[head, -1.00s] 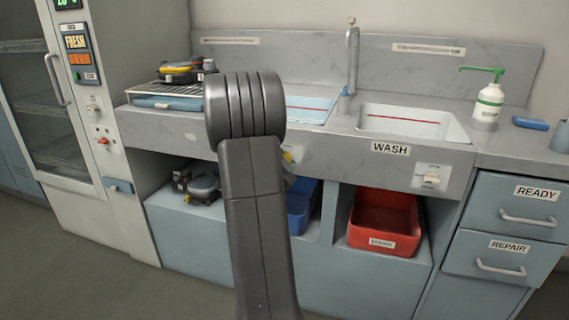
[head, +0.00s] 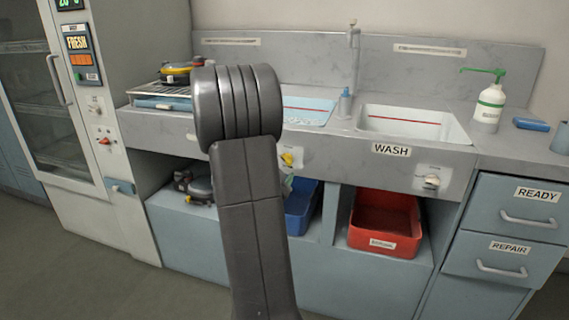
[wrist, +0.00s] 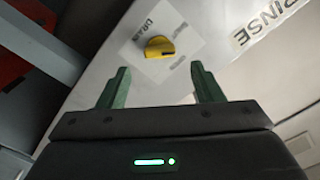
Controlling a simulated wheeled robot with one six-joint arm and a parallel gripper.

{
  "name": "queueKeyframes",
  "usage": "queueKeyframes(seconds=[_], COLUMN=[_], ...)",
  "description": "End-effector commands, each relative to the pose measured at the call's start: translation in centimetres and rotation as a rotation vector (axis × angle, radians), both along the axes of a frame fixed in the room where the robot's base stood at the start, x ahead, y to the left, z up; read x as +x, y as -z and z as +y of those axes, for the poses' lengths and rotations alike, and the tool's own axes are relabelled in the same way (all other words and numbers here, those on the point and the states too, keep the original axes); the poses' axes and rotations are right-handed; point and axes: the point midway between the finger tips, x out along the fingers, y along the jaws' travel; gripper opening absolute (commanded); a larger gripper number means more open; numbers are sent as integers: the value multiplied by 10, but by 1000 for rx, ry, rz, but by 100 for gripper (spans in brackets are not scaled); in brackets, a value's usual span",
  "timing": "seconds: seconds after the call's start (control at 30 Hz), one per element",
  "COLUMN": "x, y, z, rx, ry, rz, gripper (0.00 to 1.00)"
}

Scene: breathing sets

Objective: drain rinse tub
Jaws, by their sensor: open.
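The rinse tub (head: 306,109) is the left basin in the head view, with blue water in it and a red line across its wall. A yellow drain knob (head: 288,158) is on the counter front below it. In the wrist view the yellow knob (wrist: 159,47) sits on a white plate marked DRAIN, beside a RINSE label (wrist: 268,24). My gripper (wrist: 162,84) is open and empty. Its two green fingers point toward the knob, one on either side of its line, apart from it. In the head view my arm hides most of the gripper.
The WASH basin (head: 412,122) is at the right, with its own knob (head: 431,182) below. A blue bin (head: 300,211) and a red bin (head: 385,226) stand under the counter. A soap bottle (head: 489,104) stands at the right. Floor in front is clear.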

Motion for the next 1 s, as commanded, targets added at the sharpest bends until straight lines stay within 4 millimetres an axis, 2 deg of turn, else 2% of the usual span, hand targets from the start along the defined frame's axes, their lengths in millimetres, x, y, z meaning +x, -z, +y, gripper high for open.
queueKeyframes(seconds=[0.03, 0.2, 0.4, 0.77, 1.0], x=[-13, -47, -73, -79, -71], y=[-1, -1, 0, 0, 1], z=[5, 16, 24, 26, 23], rx=[-1, -1, 0, 0, 0], ry=[-4, -3, -2, 0, 1], rz=[1, 1, 1, 0, 1], gripper=[60, 60, 60, 60, 60])
